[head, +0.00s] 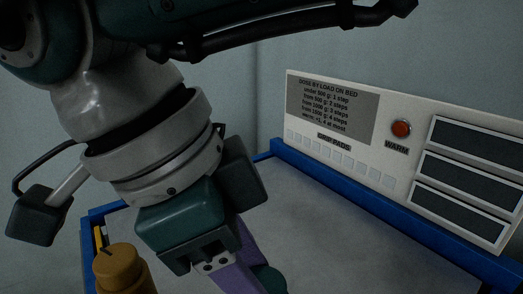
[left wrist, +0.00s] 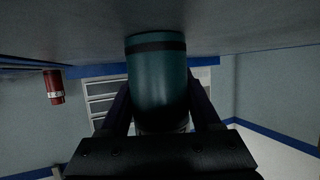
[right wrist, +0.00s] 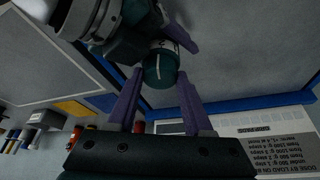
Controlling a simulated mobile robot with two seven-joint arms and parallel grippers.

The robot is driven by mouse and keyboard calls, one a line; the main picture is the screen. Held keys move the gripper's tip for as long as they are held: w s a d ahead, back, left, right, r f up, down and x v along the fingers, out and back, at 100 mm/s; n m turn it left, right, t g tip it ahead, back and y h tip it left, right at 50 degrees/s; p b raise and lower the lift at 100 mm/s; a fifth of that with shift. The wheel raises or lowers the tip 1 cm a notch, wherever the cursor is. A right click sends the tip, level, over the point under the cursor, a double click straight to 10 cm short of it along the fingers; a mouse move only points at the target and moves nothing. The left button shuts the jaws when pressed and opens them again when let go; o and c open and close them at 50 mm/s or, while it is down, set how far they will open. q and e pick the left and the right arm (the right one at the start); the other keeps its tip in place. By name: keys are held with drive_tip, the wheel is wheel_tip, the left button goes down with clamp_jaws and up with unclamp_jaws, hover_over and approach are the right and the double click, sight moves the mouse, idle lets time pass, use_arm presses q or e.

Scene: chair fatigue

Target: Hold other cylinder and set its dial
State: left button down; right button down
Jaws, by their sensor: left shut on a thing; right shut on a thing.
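A teal cylinder (left wrist: 160,85) with a dark band stands between the fingers of my left gripper (left wrist: 160,105), which is shut on it. In the head view the left gripper (head: 240,252) reaches down over the grey bed, with only a small part of the teal cylinder (head: 269,281) showing at the bottom edge. In the right wrist view my right gripper (right wrist: 160,85) has its purple fingers closed on either side of the teal cylinder (right wrist: 160,66). A white mark shows near that end. I cannot make out the dial's setting. The right gripper is not seen in the head view.
An ochre cylinder (head: 118,268) with a dark mark on top stands at lower left. A blue-rimmed grey bed (head: 330,240) has free room. Behind it a white panel (head: 400,160) carries a dose sign, a red WARM lamp (head: 401,129) and three dark slots.

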drive_tip(key=shift+c, duration=1.5)
unclamp_jaws()
drive_tip(key=v, duration=1.2)
drive_tip(key=shift+a, duration=0.1)
use_arm(q)
unclamp_jaws()
